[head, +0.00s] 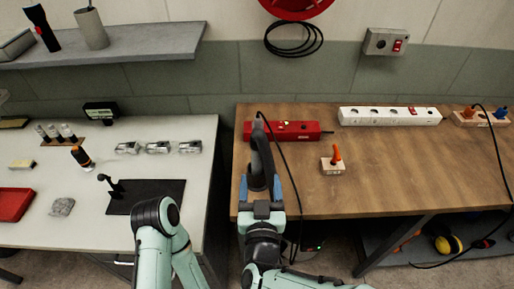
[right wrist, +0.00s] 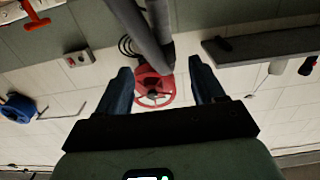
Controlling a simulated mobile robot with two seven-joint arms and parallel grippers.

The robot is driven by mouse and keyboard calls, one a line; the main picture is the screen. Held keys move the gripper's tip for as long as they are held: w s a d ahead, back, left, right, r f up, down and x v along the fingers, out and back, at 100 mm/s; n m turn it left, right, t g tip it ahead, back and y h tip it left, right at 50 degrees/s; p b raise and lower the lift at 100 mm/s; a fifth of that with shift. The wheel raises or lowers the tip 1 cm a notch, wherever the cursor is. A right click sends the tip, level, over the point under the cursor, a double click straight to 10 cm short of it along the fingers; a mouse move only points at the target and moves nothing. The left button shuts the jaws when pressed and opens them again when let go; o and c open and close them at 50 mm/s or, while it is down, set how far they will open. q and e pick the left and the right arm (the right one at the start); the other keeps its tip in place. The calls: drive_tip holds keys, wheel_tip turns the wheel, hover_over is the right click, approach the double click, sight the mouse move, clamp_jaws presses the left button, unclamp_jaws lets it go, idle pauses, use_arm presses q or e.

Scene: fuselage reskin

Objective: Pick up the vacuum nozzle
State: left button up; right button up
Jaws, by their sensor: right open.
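A dark grey tubular tool, which looks like the vacuum nozzle (head: 261,150), stands at the left end of the wooden bench, with a thin black cable by its top. My right gripper (head: 261,189) is open, its two blue fingers on either side of the tool's lower part. In the right wrist view, the grey tubes of the nozzle (right wrist: 148,32) come in from the top, and the open right gripper (right wrist: 163,88) shows a gap between its fingers. Contact cannot be told. My left arm shows at the bottom, but its gripper is not in view.
A red power strip (head: 296,131) lies just behind the nozzle. A small wooden block with an orange-handled tool (head: 334,163) stands to the right, and a white power strip (head: 389,116) further back. The white table (head: 150,135) is at the left, across a gap. The bench's front middle is clear.

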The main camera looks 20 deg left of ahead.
sight(257, 153)
drive_tip(key=x, duration=0.7)
drive_tip(key=shift+a+f+p+x, duration=0.15)
drive_tip(key=shift+p+x, duration=0.15)
drive_tip(key=shift+x, duration=1.05)
drive_tip(key=shift+a+f+p+x, duration=0.15)
drive_tip(key=shift+p+x, duration=0.1)
drive_tip(key=shift+x, duration=1.1)
drive_tip(key=shift+s, duration=0.1)
drive_tip(key=c, duration=1.1)
